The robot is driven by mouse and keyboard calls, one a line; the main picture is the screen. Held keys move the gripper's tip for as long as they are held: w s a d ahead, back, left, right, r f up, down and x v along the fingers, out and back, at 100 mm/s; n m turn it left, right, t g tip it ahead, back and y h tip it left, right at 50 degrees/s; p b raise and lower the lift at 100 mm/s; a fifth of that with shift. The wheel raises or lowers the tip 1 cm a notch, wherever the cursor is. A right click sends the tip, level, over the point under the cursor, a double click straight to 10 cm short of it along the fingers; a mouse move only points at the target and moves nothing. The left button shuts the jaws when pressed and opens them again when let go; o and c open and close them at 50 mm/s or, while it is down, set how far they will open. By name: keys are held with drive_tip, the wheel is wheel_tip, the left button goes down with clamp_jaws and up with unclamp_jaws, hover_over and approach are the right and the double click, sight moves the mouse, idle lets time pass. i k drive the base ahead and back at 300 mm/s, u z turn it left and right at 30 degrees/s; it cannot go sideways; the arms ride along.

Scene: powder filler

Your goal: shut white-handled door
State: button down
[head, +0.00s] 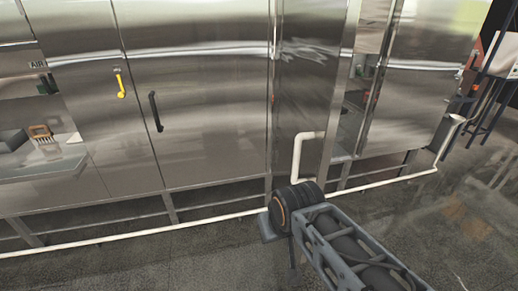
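The white-handled door (303,75) is a narrow, shiny steel panel in the middle of the head view. It stands ajar, angled out from the cabinet front, with a dark gap beside its right edge. Its white handle (297,157) is a bracket-shaped bar low on the panel. My arm reaches in from the bottom right, and its dark round wrist joint sits just below the handle in the picture. Only a grey part of my gripper (270,230) shows at the wrist's left. The fingertips cannot be made out, and I see no clear contact with the door.
Steel doors with a yellow handle (119,84) and a black handle (155,111) are to the left. An open bay with a brush (41,133) is at far left. A white pipe (130,234) runs low along the cabinet.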

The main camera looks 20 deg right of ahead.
sight(315, 40)
drive_tip(key=u, duration=0.5)
drive_tip(key=i, duration=0.85)
drive_tip(key=z, duration=0.05)
